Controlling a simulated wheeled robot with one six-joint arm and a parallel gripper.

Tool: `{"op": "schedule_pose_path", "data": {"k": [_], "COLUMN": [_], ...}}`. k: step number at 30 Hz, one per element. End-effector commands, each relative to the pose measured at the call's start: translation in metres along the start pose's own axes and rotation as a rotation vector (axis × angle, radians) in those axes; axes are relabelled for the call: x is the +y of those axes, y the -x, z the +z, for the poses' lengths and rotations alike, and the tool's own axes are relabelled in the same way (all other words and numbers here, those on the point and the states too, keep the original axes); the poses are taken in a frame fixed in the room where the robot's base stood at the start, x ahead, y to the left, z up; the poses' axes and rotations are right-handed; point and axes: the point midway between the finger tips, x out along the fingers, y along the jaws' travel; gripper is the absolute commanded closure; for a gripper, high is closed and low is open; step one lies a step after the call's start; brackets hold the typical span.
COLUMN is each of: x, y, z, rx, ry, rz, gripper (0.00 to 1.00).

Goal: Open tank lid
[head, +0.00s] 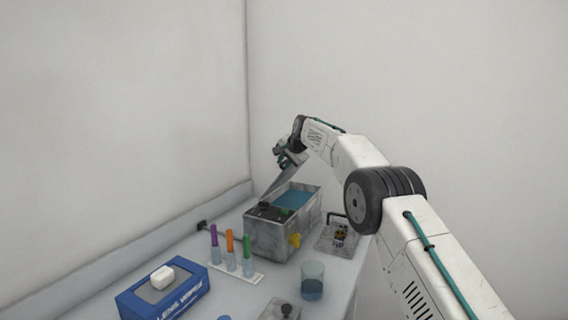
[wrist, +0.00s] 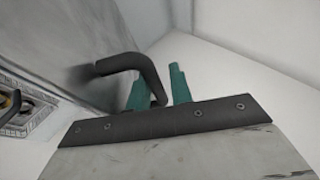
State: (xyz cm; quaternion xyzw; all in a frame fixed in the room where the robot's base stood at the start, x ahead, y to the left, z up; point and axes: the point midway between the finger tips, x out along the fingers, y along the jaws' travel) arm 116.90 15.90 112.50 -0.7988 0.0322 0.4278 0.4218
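The tank (head: 283,237) is a grey speckled box with blue liquid (head: 292,198) inside, standing at the far end of the bench. Its lid (head: 279,180) is raised and tilted up at the tank's left side, so the opening is uncovered. In the wrist view the lid (wrist: 70,35) is a grey panel at upper left, with a bent black handle (wrist: 128,62). My gripper (head: 290,155) is at the raised lid; its teal fingers (wrist: 162,88) stand apart. The handle's near end lies between them, overlapping the left finger. Whether both fingers press on it cannot be told.
Several colour-capped tubes (head: 231,252) stand in a rack in front of the tank. A blue wipes box (head: 163,289) is at front left, and a glass beaker (head: 312,281) is near the right edge. A small tray (head: 338,237) sits right of the tank. Walls close in behind and left.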

Motion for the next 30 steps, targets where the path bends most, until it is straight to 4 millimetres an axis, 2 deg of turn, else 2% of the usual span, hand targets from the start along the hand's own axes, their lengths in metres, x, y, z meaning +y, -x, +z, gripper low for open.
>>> {"op": "schedule_pose_path", "data": {"k": [8,14,24,30], "x": [-0.001,-0.002,-0.002,-0.001], "y": [0.003,0.024,0.07,0.078], "z": [-0.001,-0.001,0.001,0.001], "rx": [0.002,0.003,0.001,0.0], "ry": [0.0,0.001,0.002,0.002], "rz": [-0.001,-0.002,-0.002,-0.001], "gripper": [0.79,0.79,0.79,0.79]}}
